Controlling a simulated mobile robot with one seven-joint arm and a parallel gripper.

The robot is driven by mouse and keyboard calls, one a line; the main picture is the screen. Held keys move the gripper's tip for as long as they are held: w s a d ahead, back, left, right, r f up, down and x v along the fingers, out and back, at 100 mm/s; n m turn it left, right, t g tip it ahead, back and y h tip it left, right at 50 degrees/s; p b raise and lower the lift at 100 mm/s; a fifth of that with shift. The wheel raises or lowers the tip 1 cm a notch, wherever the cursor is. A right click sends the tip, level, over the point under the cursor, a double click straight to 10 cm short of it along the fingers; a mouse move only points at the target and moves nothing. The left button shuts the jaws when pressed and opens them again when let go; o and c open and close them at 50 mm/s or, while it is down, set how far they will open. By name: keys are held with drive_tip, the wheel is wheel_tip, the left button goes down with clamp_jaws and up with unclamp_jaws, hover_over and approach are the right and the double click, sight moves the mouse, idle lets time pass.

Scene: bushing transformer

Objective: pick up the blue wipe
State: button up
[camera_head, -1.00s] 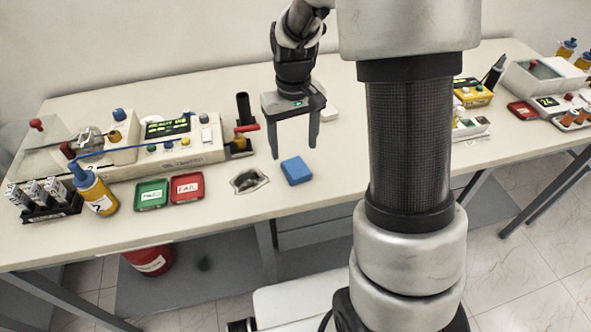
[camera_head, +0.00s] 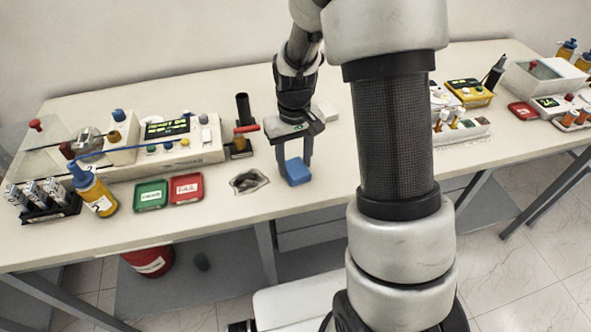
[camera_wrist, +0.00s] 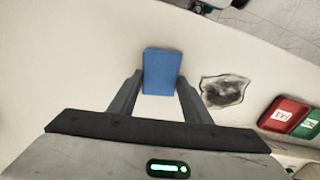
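The blue wipe (camera_head: 297,172) is a small blue block lying on the white table near its front edge. It also shows in the wrist view (camera_wrist: 161,71), straight ahead of my gripper. My gripper (camera_head: 295,172) is open and lowered over the wipe in the head view. In the wrist view the two fingers of my gripper (camera_wrist: 160,84) stand on either side of the wipe's near end. A gap seems to show between the fingers and the wipe, and I cannot tell whether either finger touches it.
A crumpled dark cloth on a clear sheet (camera_head: 249,181) lies just left of the wipe. Red (camera_head: 187,188) and green (camera_head: 151,195) trays sit further left. A black cylinder and red-handled item (camera_head: 243,128) stand behind. The table right of the wipe is clear.

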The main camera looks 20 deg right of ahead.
sight(295, 166)
drive_tip(key=shift+c, duration=0.8)
wheel_tip(295, 166, up, 10)
drive_tip(key=shift+p, duration=0.4)
drive_tip(key=o, duration=0.4)
drive_tip(key=c, duration=0.3)
